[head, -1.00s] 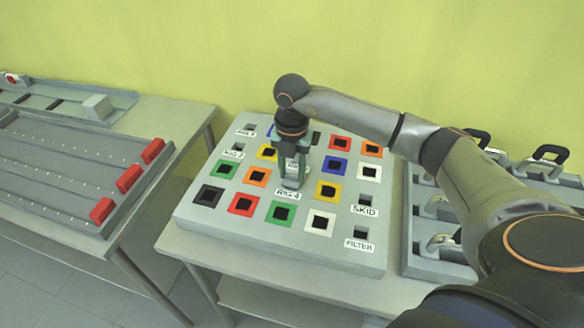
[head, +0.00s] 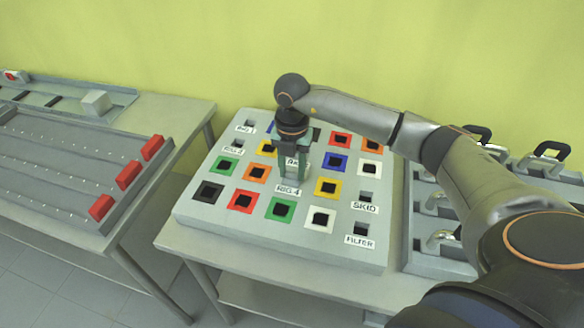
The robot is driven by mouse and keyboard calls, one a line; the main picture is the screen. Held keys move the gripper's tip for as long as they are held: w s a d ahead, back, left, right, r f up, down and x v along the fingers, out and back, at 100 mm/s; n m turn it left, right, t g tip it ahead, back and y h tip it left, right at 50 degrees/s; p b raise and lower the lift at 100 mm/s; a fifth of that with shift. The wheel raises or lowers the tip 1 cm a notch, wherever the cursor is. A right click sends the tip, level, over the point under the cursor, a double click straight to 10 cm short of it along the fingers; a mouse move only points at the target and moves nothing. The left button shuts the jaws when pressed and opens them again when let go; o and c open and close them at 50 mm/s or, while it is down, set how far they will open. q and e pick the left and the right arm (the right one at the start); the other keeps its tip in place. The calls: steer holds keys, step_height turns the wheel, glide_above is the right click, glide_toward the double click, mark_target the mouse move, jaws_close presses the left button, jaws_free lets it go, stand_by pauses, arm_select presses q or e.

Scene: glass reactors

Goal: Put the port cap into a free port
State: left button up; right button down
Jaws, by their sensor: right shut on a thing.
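A grey board (head: 205,222) with rows of square ports, many with coloured frames, lies on the middle table. My right gripper (head: 292,179) points straight down over the middle of the board, its fingertips just behind the "RIG 4" label (head: 288,190). It is shut on the port cap, which is small, grey and mostly hidden between the fingers. The fingertips are at or very close to the board surface. I cannot tell how deep the cap sits in the port under it. Open dark ports show around it, such as the green-framed one (head: 281,209) and the white-framed one (head: 320,219). My left gripper is not in view.
A left table holds a grey rack with red blocks (head: 128,175) and a tray with a pale block (head: 96,102). Right of the board stands a grey panel with metal-handled latches (head: 441,240). A yellow-green wall closes off the back.

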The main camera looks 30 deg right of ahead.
steer(key=shift+f, duration=0.1)
steer(key=shift+c, duration=1.9)
jaws_free()
step_height(320, 180, up, 13)
steer(key=shift+f, duration=0.2)
step_height(320, 180, up, 8)
steer(key=p, duration=0.6)
